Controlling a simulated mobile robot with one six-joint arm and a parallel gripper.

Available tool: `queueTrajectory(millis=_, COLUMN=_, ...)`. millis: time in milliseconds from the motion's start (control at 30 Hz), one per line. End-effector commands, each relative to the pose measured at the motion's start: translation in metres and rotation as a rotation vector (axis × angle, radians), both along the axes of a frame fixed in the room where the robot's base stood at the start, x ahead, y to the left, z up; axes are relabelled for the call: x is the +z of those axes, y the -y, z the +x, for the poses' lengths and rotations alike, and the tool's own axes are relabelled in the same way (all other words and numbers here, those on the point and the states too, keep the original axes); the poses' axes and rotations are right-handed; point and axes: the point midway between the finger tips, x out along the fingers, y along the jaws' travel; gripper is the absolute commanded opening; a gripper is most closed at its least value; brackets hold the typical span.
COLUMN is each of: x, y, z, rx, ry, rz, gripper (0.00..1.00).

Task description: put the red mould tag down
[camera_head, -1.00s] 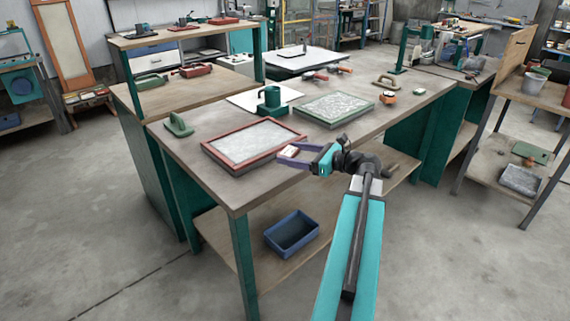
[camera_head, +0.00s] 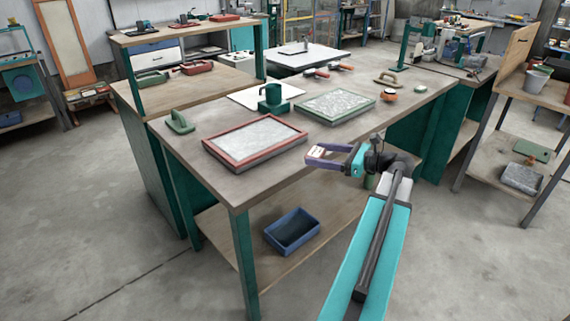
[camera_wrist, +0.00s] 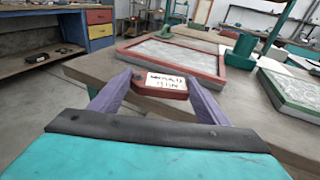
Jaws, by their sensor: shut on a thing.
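The red mould tag (camera_wrist: 160,84) has a white label with dark handwriting, too small to read fully. It is between the two purple fingers of my gripper (camera_wrist: 158,88), which is shut on it. In the head view my gripper (camera_head: 318,155) is beside the right end of the red-framed mould (camera_head: 238,163), near the front edge of the workbench (camera_head: 183,147). The tag shows there as a small red and white patch (camera_head: 316,152) at the fingertips. In the wrist view the red-framed mould (camera_wrist: 122,52) lies beyond the tag. I cannot tell the tag's height above the bench.
A blue bin (camera_head: 292,243) stands on the lower shelf. Bare bench top lies in front of the red-framed mould.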

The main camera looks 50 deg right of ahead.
Motion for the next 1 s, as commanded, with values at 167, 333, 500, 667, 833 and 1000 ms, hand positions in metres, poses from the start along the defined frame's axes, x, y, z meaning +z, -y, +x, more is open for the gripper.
queueTrajectory(millis=167, x=0.0, y=0.017, z=-0.036, rx=0.017, ry=0.002, rz=0.0, gripper=0.48)
queueTrajectory(millis=333, x=0.0, y=0.021, z=-0.05, rx=0.028, ry=0.002, rz=0.0, gripper=0.48)
queueTrajectory(millis=500, x=0.0, y=0.021, z=-0.052, rx=0.031, ry=0.002, rz=-0.001, gripper=0.48)
queueTrajectory(millis=667, x=0.0, y=0.021, z=-0.051, rx=0.029, ry=0.002, rz=0.0, gripper=0.48)
queueTrajectory(millis=833, x=0.0, y=0.018, z=-0.044, rx=0.029, ry=0.002, rz=0.0, gripper=0.48)
queueTrajectory(millis=1000, x=-0.002, y=0.01, z=-0.023, rx=0.03, ry=0.002, rz=0.0, gripper=0.48)
